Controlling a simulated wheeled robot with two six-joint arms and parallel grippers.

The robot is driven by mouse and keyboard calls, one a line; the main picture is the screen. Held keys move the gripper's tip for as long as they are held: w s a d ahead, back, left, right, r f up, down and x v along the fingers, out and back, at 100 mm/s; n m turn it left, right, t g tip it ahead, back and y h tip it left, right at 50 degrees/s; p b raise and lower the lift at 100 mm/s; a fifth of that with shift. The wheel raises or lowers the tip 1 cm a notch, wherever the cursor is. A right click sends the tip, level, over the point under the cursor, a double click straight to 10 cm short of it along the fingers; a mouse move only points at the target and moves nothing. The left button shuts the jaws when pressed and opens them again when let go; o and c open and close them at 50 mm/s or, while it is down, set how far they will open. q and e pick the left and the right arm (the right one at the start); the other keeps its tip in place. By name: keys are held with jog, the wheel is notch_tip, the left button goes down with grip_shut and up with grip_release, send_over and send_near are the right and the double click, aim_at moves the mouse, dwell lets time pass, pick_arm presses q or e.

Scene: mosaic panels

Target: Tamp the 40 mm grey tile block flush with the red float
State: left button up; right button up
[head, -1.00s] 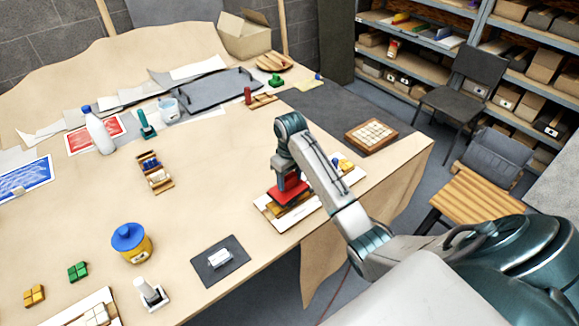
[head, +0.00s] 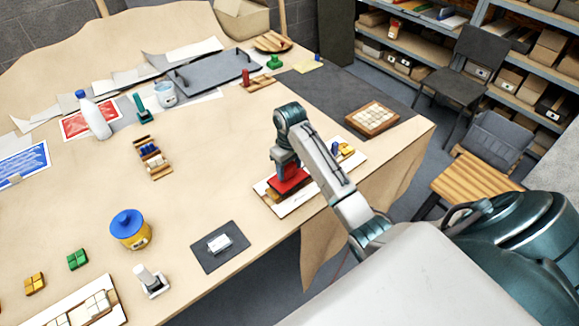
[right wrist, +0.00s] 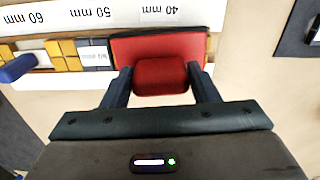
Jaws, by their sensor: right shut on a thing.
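The red float (head: 289,182) is held by its handle in my right gripper (head: 287,163). In the right wrist view, both fingers of the right gripper (right wrist: 160,80) close on the sides of the red handle, and the float's flat plate (right wrist: 150,48) lies over the panel below the "40 mm" label. Whatever lies under the plate is hidden, so I cannot see a 40 mm grey tile block there. Grey pieces (right wrist: 94,50), one with a white label, show just left of the float. The white panel (head: 273,205) lies near the table's front edge. My left gripper is not in view.
Yellow blocks (right wrist: 60,50) and a blue piece (right wrist: 18,68) stand left along the panel. A dark mat with a white piece (head: 219,243) lies left of the panel. A framed tile tray (head: 372,118) lies to the right.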

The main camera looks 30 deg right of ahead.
jog(key=shift+f, duration=0.3)
dwell(0.4)
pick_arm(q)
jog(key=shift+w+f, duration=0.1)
pick_arm(e)
jog(key=shift+f, duration=0.45)
dwell(0.8)
jog(key=shift+s+a+f, duration=0.1)
jog(key=shift+s+f, duration=0.1)
jog(key=shift+f, duration=0.05)
dwell(0.9)
